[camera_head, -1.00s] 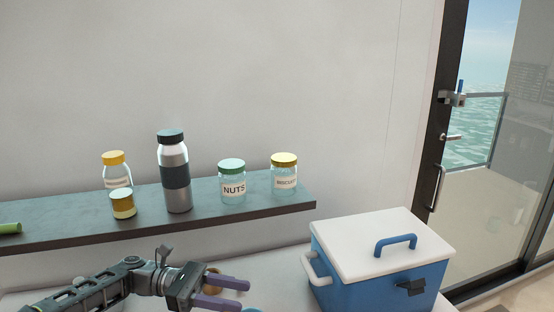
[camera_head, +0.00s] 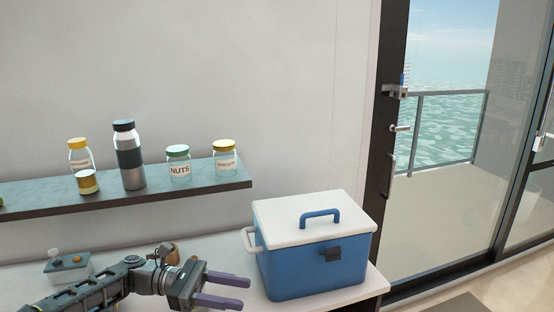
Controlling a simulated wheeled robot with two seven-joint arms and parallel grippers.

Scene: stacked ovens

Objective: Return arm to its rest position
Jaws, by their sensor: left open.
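My left arm comes in from the lower left, low over the white counter (camera_head: 340,292). My left gripper (camera_head: 240,291) has two purple fingers that point right and stand apart, with nothing seen between them. It is just left of the blue cooler box (camera_head: 318,272) with its white lid, apart from it in the picture. A small brown round object (camera_head: 168,252) shows behind the gripper's wrist, partly hidden. My right gripper is not in view.
A grey wall shelf (camera_head: 100,200) above the arm holds a steel bottle (camera_head: 131,165), a nuts jar (camera_head: 179,165), a biscuit jar (camera_head: 225,159) and other jars. A small white box (camera_head: 68,268) stands behind my arm. A glass door (camera_head: 445,140) is at the right.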

